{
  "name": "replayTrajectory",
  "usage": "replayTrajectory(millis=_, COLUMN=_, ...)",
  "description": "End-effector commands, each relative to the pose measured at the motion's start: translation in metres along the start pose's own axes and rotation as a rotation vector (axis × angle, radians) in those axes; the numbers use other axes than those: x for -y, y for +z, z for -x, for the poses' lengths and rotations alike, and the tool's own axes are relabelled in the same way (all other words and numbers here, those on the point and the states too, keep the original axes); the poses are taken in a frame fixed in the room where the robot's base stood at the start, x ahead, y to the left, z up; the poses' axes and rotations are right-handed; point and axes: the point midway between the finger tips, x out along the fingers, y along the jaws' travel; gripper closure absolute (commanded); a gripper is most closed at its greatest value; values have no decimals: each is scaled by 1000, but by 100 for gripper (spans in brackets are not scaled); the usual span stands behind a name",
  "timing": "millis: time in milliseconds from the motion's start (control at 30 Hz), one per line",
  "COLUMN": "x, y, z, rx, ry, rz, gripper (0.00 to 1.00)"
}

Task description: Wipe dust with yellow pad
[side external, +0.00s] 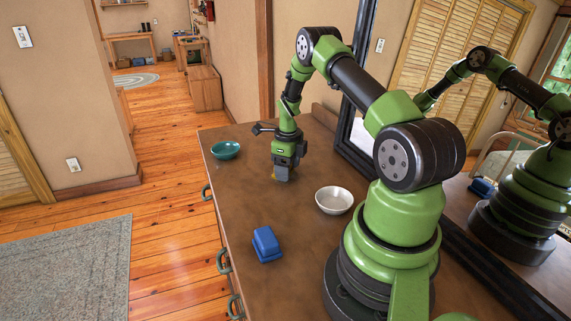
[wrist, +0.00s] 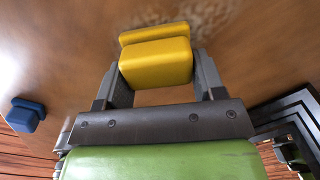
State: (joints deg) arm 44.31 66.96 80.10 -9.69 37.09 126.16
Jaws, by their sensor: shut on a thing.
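The yellow pad (wrist: 155,62) is a block with a wider base, held between the two fingers of my gripper (wrist: 160,80) in the wrist view. A paler, mottled patch of dust (wrist: 205,15) shows on the top just beyond the pad in the wrist view.
A blue block (side external: 266,245) lies toward the near side and also shows in the wrist view (wrist: 25,115). A white bowl (side external: 334,200) stands right of my gripper, a teal bowl (side external: 226,150) to its left. A black-framed mirror (side external: 354,135) lines the right side.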

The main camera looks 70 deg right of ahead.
Motion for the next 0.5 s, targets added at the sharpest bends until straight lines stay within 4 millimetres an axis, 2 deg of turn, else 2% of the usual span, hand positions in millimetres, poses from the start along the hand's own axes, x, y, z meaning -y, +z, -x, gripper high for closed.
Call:
replayTrajectory(millis=33, x=-7, y=-6, z=-6, rx=-21, ry=23, rz=-5, gripper=64)
replayTrajectory(millis=500, x=-33, y=-32, z=-3, rx=-22, ry=24, rz=-6, gripper=64)
